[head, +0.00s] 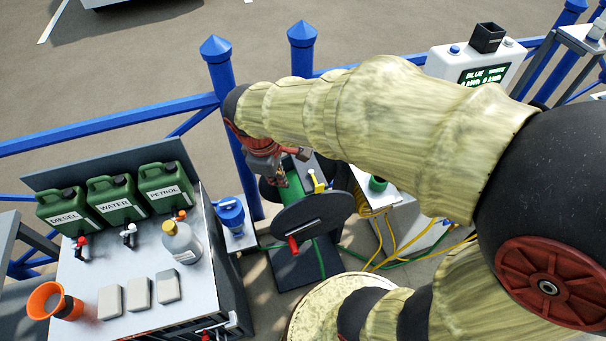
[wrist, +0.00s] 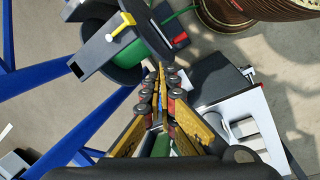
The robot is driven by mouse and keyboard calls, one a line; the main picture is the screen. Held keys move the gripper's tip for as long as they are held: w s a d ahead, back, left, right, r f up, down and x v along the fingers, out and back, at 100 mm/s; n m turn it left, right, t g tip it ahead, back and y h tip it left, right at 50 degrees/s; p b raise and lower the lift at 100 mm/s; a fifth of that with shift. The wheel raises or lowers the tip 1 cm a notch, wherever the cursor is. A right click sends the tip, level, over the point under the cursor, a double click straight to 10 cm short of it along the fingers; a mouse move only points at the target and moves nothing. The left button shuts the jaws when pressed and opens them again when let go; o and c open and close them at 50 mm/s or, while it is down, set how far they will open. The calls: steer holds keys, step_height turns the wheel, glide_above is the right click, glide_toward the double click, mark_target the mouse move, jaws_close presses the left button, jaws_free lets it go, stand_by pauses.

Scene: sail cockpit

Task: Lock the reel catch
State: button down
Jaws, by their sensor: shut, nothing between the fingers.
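The reel (head: 322,214) stands beyond the bench, with a dark round side plate, a green drum and a red crank handle (head: 293,245). A small yellow catch lever (head: 317,182) sits on top of its frame. In the wrist view the yellow lever (wrist: 121,27) is at upper left on a grey bar, above the reel's green drum (wrist: 134,52). My gripper (wrist: 162,72) is shut and empty, its fingertips pointing toward the reel, apart from the lever. In the head view my gripper (head: 281,176) is left of the lever, partly hidden under my wrist.
A bench (head: 90,270) with green jerrycans, a bottle (head: 183,243) and an orange cup (head: 52,302) stands at left. Blue railings (head: 110,121) run behind. Yellow and green hoses (head: 388,252) lie right of the reel. A white display box (head: 455,65) stands at upper right.

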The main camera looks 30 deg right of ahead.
mark_target(315, 179)
steer(key=w+d+f+n+g+h+p, duration=0.1)
steer(key=w+f+n+g+h+p, duration=0.1)
steer(key=w+f+n+p, duration=0.3)
steer(key=shift+d+n, duration=0.25)
steer(key=shift+n, duration=0.45)
steer(key=shift+f, duration=0.1)
steer(key=s+d+f+b, duration=0.2)
steer(key=d+f, duration=0.5)
steer(key=f, duration=0.2)
steer(key=shift+d, duration=0.2)
steer(key=shift+s+d+n, duration=0.2)
steer(key=shift+s+n, duration=0.05)
steer(key=shift+n, duration=0.05)
